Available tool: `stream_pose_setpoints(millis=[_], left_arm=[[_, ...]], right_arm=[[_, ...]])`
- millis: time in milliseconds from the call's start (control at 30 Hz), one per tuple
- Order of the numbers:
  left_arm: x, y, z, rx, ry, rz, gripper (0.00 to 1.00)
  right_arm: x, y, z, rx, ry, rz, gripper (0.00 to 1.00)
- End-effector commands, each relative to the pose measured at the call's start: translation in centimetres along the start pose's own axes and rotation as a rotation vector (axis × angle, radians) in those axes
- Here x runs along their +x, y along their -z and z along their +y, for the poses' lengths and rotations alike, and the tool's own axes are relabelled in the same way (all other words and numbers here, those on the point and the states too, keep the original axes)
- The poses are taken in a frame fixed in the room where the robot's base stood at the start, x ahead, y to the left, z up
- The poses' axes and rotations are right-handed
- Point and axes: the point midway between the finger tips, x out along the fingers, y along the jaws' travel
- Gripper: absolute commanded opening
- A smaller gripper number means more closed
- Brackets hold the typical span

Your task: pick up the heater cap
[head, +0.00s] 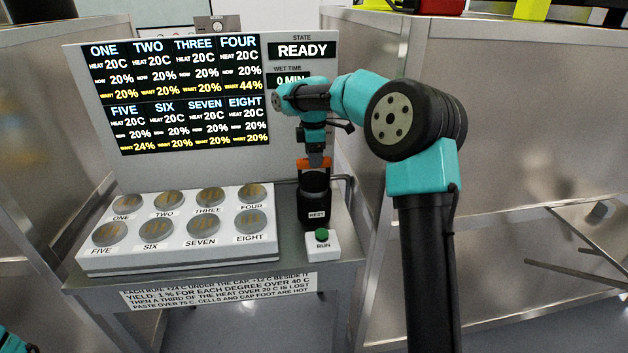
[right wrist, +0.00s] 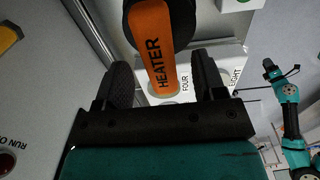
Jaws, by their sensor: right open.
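The heater cap has an orange handle marked HEATER (right wrist: 155,50) and a dark round body, and stands on the black holder labelled REST (head: 316,210). In the head view its orange part (head: 302,164) shows beside my right gripper's fingers. My right gripper (head: 316,160) points down at the cap from above. In the right wrist view its two black fingers (right wrist: 164,84) are apart, with the orange handle between them and a gap on each side. The cap's underside is hidden. My left gripper is not seen; only a teal bit of my left arm shows at the lower left of the head view.
A white block (head: 180,228) with several round numbered cells lies left of the holder. A RUN box with a green button (head: 322,236) stands just in front of it. A display panel (head: 190,95) reading READY rises behind. Steel cabinets flank the bench.

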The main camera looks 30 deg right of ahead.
Motion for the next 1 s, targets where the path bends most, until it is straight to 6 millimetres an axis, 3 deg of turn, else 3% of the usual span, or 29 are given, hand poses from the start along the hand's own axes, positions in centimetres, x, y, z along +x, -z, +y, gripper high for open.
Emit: stream_pose_setpoints(millis=[300,767,1000], left_arm=[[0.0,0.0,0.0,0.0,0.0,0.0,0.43],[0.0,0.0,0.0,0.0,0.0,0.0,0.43],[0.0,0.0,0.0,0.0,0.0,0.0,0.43]], right_arm=[[3.7,-0.2,0.1,0.001,0.001,-0.001,0.64],[3.7,-0.2,0.1,0.001,0.0,0.0,0.64],[3.7,-0.2,0.1,0.0,0.0,0.0,0.44]])
